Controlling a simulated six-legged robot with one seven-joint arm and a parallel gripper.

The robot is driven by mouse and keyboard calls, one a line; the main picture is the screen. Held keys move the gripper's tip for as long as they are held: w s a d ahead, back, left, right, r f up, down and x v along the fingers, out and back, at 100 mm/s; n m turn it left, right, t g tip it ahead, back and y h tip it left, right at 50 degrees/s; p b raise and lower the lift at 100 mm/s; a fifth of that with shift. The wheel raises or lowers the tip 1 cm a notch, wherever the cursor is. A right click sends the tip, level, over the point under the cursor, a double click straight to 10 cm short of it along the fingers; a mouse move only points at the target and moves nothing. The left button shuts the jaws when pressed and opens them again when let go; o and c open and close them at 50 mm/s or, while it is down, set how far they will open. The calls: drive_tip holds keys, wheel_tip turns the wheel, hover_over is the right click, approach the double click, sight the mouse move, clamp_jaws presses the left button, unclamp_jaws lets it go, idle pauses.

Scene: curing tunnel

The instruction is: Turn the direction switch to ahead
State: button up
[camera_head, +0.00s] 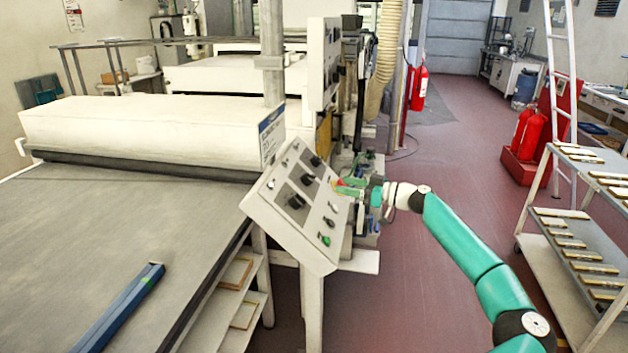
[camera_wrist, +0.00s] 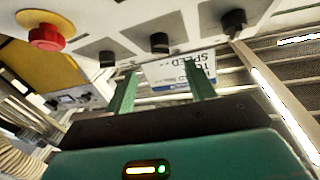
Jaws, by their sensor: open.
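The white tilted control panel (camera_head: 300,236) stands at the end of the conveyor in the head view, with several black knobs (camera_head: 296,202) and a green button (camera_head: 325,240) on it. I cannot tell which knob is the direction switch. My gripper (camera_head: 348,188) is at the panel's right edge. Three black knobs show beyond the fingers: left (camera_wrist: 107,58), middle (camera_wrist: 160,43) and right (camera_wrist: 234,20). A red mushroom button (camera_wrist: 47,38) on yellow is at the upper left.
A grey conveyor bed (camera_head: 110,215) with a blue bar (camera_head: 120,308) lies left of the panel. A shelved cart (camera_head: 575,240) and red extinguishers (camera_head: 532,133) stand at the right. The red floor (camera_head: 460,165) between is clear.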

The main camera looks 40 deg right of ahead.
sight(312, 179)
drive_tip(key=x, duration=1)
drive_tip(key=shift+w, duration=0.1)
drive_tip(key=shift+c, duration=0.2)
drive_tip(key=c, duration=0.9)
